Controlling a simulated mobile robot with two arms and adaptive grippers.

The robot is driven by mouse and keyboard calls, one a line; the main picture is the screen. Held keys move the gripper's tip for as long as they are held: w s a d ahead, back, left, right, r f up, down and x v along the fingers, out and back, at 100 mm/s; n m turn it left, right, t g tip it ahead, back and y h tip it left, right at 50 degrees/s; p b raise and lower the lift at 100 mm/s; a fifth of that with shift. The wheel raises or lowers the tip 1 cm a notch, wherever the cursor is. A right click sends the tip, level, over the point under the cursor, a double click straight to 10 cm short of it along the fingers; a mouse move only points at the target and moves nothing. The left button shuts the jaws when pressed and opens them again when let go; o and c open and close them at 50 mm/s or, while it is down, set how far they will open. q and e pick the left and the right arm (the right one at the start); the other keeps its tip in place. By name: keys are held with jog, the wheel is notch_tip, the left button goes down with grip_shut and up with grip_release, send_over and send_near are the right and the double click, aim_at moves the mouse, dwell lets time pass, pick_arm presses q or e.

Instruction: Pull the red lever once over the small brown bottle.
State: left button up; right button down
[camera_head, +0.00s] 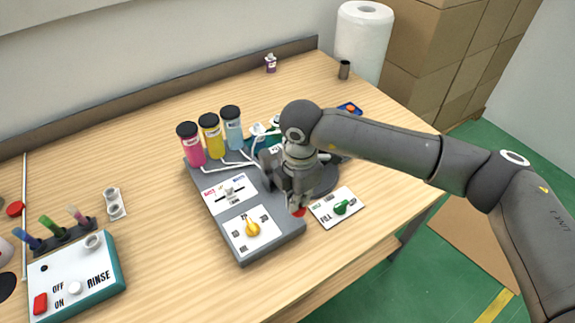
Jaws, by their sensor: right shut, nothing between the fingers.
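My right gripper (297,203) is shut and empty, pointing down at the right side of the grey dispenser machine (265,250). A bit of red (299,212) shows right at its fingertips. It may be the end of the red lever, but most of it is hidden, and I cannot tell whether the gripper touches it. I cannot make out the small brown bottle; my right arm and gripper cover part of the machine. My left gripper is not in view.
Pink (191,146), yellow (212,138) and blue (231,130) black-capped bottles stand on the machine's back left. A yellow knob (252,228) is at its front. A green-knob panel (342,206) lies to its right. A rinse box (80,285) stands front left.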

jog(key=shift+r+p, duration=1.55)
jog(key=shift+r, duration=2.05)
jog(key=shift+f, duration=0.1)
